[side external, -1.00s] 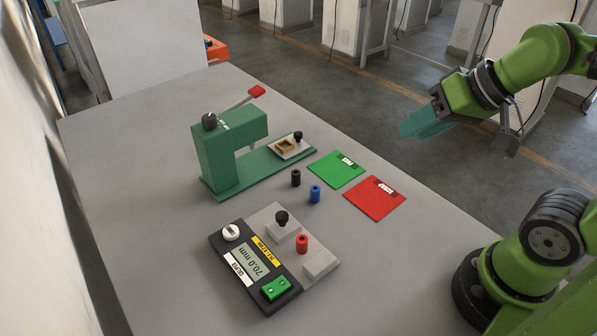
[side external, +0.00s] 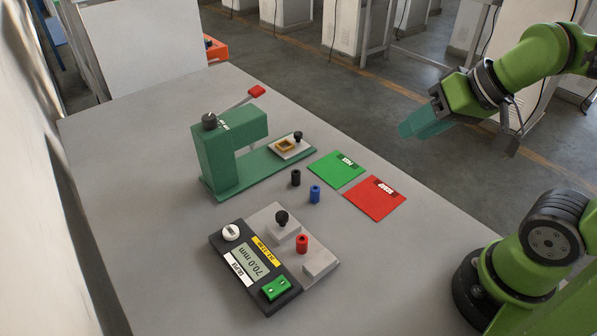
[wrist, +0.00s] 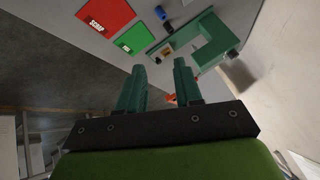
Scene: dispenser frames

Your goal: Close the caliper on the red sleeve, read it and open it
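The caliper (side external: 239,258) lies at the front of the table in the side view, its display showing 70.0 mm. The red sleeve (side external: 302,243) stands upright between its two grey jaw blocks, with gaps visible on both sides. The block with the black knob (side external: 282,217) is behind the sleeve, and the plain block (side external: 321,261) is in front. My gripper (side external: 424,121) is high at the right, beyond the table edge and far from the caliper. In the wrist view my gripper (wrist: 158,82) has its two teal fingers apart with nothing between them.
A green press (side external: 222,160) with a red-tipped lever stands behind the caliper. A black sleeve (side external: 296,178) and a blue sleeve (side external: 315,194) stand near the green mat (side external: 337,169) and the red SCRAP mat (side external: 375,199). The table's left part is clear.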

